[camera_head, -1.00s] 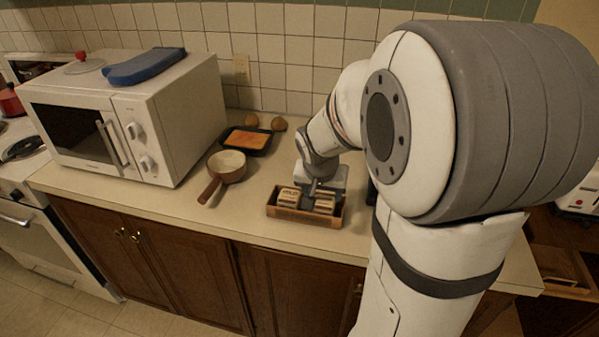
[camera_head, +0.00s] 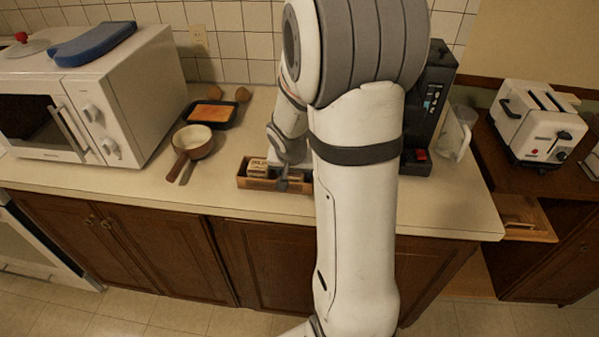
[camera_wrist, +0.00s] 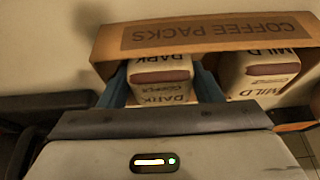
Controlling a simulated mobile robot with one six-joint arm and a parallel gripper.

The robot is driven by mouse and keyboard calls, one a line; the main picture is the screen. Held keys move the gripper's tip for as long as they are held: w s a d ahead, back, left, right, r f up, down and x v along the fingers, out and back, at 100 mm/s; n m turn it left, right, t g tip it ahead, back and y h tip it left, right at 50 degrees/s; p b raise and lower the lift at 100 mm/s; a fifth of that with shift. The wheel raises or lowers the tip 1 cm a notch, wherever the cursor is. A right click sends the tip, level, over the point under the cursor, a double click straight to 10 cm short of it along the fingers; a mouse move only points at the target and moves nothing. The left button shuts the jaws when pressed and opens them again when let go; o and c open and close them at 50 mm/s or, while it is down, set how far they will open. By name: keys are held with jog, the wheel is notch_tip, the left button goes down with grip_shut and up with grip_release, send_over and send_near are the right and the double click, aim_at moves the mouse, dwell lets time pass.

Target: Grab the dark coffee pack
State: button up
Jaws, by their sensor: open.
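The dark coffee pack (camera_wrist: 161,73), a pale pack with a brown band and "DARK" lettering, sits in the coffee packs box (camera_wrist: 215,31) in the wrist view. My gripper (camera_wrist: 160,84) is open, with one blue-grey finger on each side of this pack. I cannot tell whether the fingers touch it. The mild coffee pack (camera_wrist: 265,72) sits beside it, to the right in the wrist view. In the head view the box (camera_head: 242,183) stands on the counter with the mild pack (camera_head: 257,167) showing. My arm and gripper hide the dark pack there.
A pan (camera_head: 193,140) and a dark tray (camera_head: 212,113) lie left of the box, near the microwave (camera_head: 95,100). A black coffee machine (camera_head: 432,100) stands right of my arm. A toaster (camera_head: 537,125) is farther right. The counter's front strip is clear.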

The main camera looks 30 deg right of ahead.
jog(key=c, duration=0.6)
